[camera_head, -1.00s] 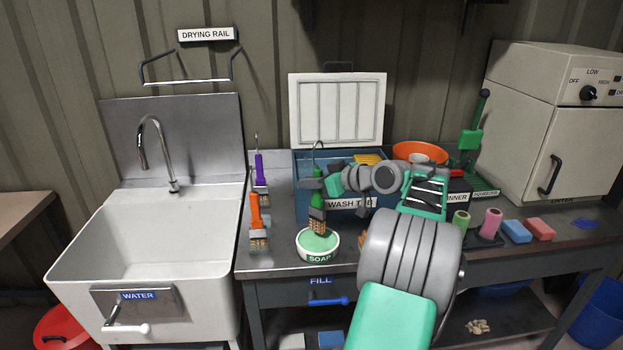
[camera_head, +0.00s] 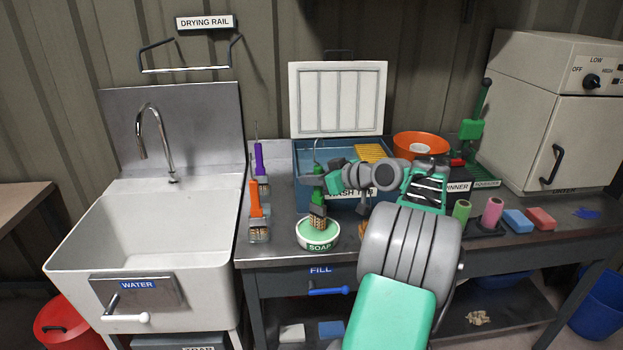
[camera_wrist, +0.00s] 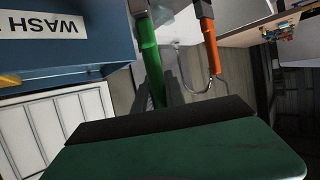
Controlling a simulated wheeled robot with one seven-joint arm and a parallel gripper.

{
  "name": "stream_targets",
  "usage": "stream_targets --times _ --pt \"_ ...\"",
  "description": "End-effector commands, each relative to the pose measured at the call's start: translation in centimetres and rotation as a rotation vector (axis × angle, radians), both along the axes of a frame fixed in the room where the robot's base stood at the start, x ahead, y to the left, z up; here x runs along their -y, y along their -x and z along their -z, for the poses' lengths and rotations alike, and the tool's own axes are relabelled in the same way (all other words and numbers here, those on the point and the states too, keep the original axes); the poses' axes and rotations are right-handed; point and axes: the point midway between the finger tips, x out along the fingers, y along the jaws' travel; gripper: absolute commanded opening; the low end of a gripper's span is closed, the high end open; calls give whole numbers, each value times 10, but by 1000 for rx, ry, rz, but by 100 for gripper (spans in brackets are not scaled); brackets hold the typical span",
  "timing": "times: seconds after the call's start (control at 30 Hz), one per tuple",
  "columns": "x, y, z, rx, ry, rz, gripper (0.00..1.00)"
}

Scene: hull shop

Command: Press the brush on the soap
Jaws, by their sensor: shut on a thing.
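The green-handled brush (camera_head: 318,196) stands roughly upright, bristles down, over the soap (camera_head: 312,239), a green cake in a round white dish labelled SOAP. Its bristles appear to meet the soap's top; the exact contact is hard to see. My gripper (camera_head: 320,182) is shut on the brush's green handle, reaching in from the right. In the wrist view the green handle (camera_wrist: 150,65) runs up from between my gripper's jaws (camera_wrist: 165,95), and the bristles are out of sight.
An orange-handled brush (camera_head: 256,205) and a purple-handled brush (camera_head: 260,165) stand left of the soap. The blue wash tub (camera_head: 310,160), lid raised, is just behind. The sink (camera_head: 140,240) is left. Rollers and sponges (camera_head: 517,226) lie right. An orange bucket (camera_head: 421,141) stands behind.

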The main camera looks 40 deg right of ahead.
Motion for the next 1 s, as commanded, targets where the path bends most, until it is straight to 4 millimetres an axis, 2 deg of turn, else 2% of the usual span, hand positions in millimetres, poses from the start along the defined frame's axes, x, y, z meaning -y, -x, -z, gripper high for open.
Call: stream_targets --times 1.0 --pt "0 0 9 0 0 0 0"
